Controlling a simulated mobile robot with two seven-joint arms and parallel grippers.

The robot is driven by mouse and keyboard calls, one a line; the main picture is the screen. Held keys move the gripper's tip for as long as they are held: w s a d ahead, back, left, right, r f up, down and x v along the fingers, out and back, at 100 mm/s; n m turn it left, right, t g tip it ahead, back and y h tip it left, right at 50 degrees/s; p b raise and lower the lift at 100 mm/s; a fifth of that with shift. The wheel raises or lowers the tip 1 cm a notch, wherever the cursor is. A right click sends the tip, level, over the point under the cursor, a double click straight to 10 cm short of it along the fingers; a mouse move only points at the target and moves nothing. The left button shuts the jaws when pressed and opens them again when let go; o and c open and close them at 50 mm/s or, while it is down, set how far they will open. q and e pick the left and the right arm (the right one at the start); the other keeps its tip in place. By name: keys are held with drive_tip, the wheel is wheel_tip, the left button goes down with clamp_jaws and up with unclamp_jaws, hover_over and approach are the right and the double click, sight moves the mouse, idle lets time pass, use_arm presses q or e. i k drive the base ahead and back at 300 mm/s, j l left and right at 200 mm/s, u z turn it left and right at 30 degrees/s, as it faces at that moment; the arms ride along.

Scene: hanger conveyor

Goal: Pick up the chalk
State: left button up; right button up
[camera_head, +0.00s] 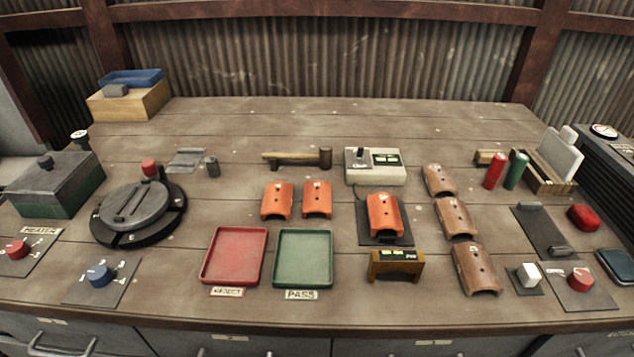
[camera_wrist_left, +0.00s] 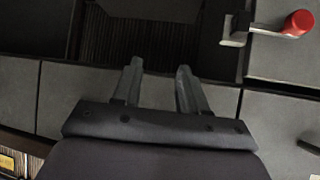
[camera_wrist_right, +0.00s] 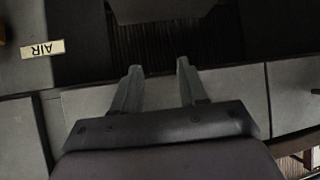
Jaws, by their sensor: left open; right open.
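I cannot make out for certain which thing is the chalk. A red stick (camera_head: 495,171) and a green stick (camera_head: 517,171) stand side by side at the right back of the bench in the head view, in front of a wooden box. A small white block (camera_head: 528,276) sits on a dark plate at the right front. My left gripper (camera_wrist_left: 157,70) is open and empty in the left wrist view. My right gripper (camera_wrist_right: 158,70) is open and empty in the right wrist view. Neither gripper shows in the head view, and neither wrist view shows the sticks.
Rust-orange curved shells (camera_head: 277,201) and brown ones (camera_head: 457,218) lie mid-bench. A red tray (camera_head: 235,283) and a green tray (camera_head: 304,286) lie at the front. A hammer (camera_head: 297,158) lies behind. A wooden box (camera_head: 549,180) stands right.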

sight(528, 275)
drive_tip(key=k+l+z, duration=0.1)
drive_tip(key=z, duration=0.4)
drive_tip(key=k+l+z, duration=0.2)
drive_tip(key=z, duration=0.3)
